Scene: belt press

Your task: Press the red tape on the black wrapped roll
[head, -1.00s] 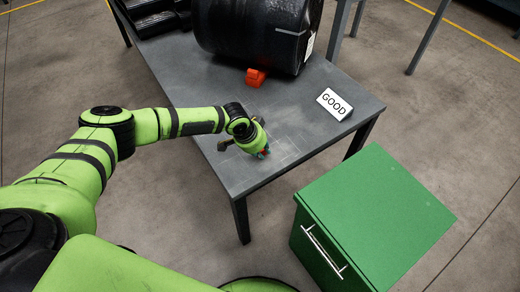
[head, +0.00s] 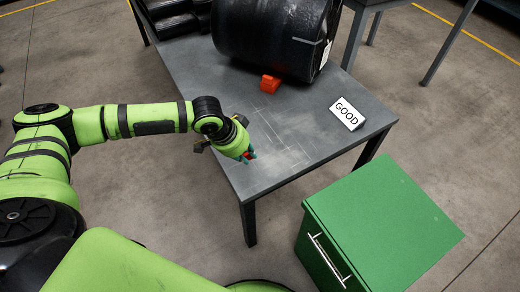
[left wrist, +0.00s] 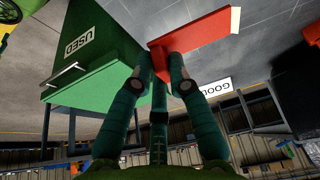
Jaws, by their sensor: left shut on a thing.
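The black wrapped roll (head: 262,30) lies on the grey table at the top of the head view, its upper part cut off by the frame. A pale strip shows near its right end. My left gripper (head: 248,155) is over the table's near left edge, well apart from the roll. Only a speck of the red shows in the head view. My right gripper is not in view.
An orange-red block (head: 270,84) sits against the roll's near side. A green cabinet (head: 385,225), marked USED in the left wrist view, stands front right. The grey tabletop (head: 300,135) is mostly clear between.

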